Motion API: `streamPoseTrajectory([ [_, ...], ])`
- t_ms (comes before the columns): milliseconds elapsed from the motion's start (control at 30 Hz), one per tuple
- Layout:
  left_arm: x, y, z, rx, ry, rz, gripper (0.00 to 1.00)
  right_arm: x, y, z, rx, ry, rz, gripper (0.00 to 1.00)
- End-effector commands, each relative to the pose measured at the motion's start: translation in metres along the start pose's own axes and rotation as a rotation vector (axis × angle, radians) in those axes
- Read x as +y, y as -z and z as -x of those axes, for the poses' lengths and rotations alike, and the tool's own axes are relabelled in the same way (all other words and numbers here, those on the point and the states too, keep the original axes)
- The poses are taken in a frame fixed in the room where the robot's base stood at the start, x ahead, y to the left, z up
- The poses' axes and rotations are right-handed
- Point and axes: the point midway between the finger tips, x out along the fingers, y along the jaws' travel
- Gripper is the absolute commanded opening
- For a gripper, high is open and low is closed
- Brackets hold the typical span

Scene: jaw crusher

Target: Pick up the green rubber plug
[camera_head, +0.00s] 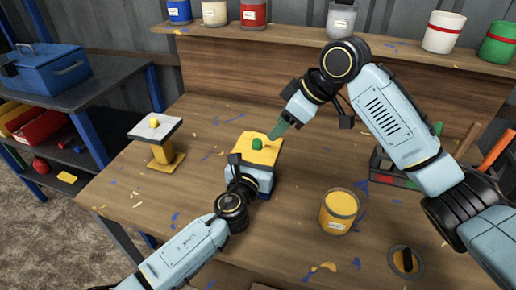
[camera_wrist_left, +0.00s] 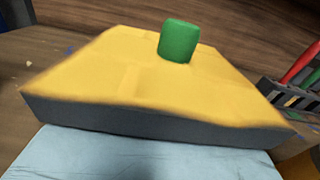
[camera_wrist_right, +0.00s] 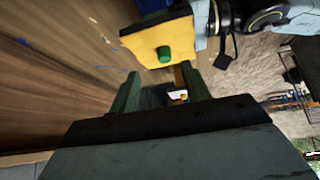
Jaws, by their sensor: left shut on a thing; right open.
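The green rubber plug (camera_head: 257,144) stands upright on the top of a yellow block (camera_head: 264,156). In the left wrist view the plug (camera_wrist_left: 179,41) is a short green cylinder near the far edge of the yellow top (camera_wrist_left: 120,75), which has a dark grey side. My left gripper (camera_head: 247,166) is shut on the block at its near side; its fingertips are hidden. My right gripper (camera_head: 277,130) is beside the plug, to its upper right, with green fingers apart and empty. The right wrist view shows the plug (camera_wrist_right: 164,53) beyond the open fingers (camera_wrist_right: 162,92), not between them.
A jar of yellow stuff (camera_head: 339,211) stands at front right, near a round dark knob (camera_head: 405,260). A tool rack (camera_head: 385,168) is behind my right arm. Paint cans line the back shelf (camera_head: 290,30).

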Motion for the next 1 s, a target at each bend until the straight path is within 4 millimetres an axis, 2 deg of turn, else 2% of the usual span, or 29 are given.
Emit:
streamPoseTrajectory([
  [100, 0.000, 0.001, 0.000, 0.001, -0.001, 0.000, 0.00, -0.009, -0.017, -0.016, 0.082, -0.084, -0.081, 0.47],
  [200, 0.000, 0.001, 0.000, 0.001, -0.001, 0.000, 0.00, -0.018, -0.028, -0.021, 0.173, -0.162, -0.153, 0.47],
  [333, 0.000, 0.001, 0.000, 0.001, -0.001, 0.000, 0.00, -0.032, -0.040, -0.018, 0.302, -0.252, -0.240, 0.47],
  [500, 0.000, 0.001, 0.000, 0.002, -0.001, 0.000, 0.00, -0.052, -0.050, -0.002, 0.459, -0.335, -0.319, 0.47],
  [767, 0.000, 0.001, 0.000, 0.002, 0.000, 0.000, 0.00, -0.068, -0.055, 0.017, 0.584, -0.385, -0.368, 0.47],
  [867, 0.000, 0.001, 0.000, 0.002, 0.000, 0.000, 0.00, -0.065, -0.050, 0.011, 0.595, -0.386, -0.373, 0.47],
  [1000, 0.000, 0.001, 0.000, 0.001, 0.000, 0.000, 0.00, -0.053, -0.039, -0.007, 0.594, -0.387, -0.373, 0.47],
])
